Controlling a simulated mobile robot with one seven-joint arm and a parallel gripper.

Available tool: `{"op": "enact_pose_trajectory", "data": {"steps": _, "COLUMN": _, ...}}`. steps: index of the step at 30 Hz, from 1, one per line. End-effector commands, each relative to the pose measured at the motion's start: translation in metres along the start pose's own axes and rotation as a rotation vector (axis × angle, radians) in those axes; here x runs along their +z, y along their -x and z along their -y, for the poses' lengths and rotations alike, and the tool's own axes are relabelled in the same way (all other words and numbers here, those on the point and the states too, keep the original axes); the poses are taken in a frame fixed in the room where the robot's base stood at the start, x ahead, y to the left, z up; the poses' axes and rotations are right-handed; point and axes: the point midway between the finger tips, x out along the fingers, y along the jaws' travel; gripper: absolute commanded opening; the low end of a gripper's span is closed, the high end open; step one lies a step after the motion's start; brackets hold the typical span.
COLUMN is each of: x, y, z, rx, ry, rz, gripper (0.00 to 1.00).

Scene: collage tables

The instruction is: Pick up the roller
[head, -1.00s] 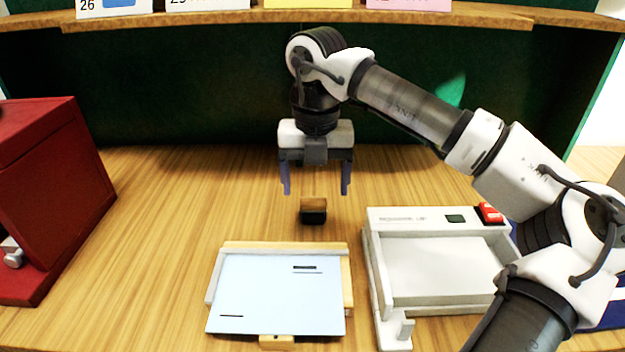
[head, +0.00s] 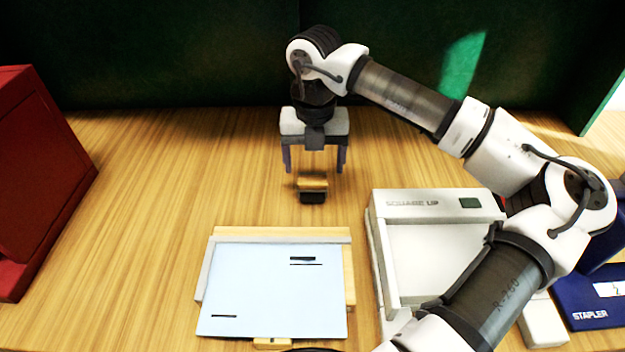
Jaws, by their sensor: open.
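The roller (head: 312,190) is a small block-like piece with a wooden top and a black lower part. It stands on the wooden table behind the pale blue sheet. My gripper (head: 314,170) points down with its two fingers apart, and it is empty. The fingertips are just above and behind the roller, one to each side of it in the head view. I cannot tell the exact gap in height between fingertips and roller.
A pale blue sheet (head: 270,290) lies on a wooden-edged board in front. A white "SQUARE UP" tray (head: 425,205) stands to the right, partly behind my arm. A blue stapler base (head: 590,312) is at far right, a red box (head: 40,180) at left.

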Motion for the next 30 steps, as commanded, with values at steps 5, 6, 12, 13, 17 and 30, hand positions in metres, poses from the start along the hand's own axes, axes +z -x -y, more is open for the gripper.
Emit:
{"op": "enact_pose_trajectory", "data": {"steps": 5, "x": -0.002, "y": -0.01, "z": -0.001, "rx": 0.001, "ry": 0.0, "rz": -0.002, "gripper": 0.78}}
{"op": "enact_pose_trajectory", "data": {"steps": 6, "x": -0.003, "y": -0.014, "z": -0.001, "rx": 0.001, "ry": 0.002, "rz": -0.002, "gripper": 0.78}}
{"op": "enact_pose_trajectory", "data": {"steps": 12, "x": -0.007, "y": -0.044, "z": -0.003, "rx": 0.001, "ry": 0.0, "rz": -0.003, "gripper": 0.78}}
{"op": "enact_pose_trajectory", "data": {"steps": 13, "x": -0.007, "y": -0.047, "z": -0.003, "rx": 0.001, "ry": 0.0, "rz": -0.002, "gripper": 0.78}}
{"op": "enact_pose_trajectory", "data": {"steps": 17, "x": -0.007, "y": -0.056, "z": -0.003, "rx": 0.0, "ry": 0.001, "rz": 0.001, "gripper": 0.78}}
{"op": "enact_pose_trajectory", "data": {"steps": 30, "x": -0.006, "y": -0.057, "z": -0.003, "rx": -0.001, "ry": 0.001, "rz": 0.001, "gripper": 0.47}}
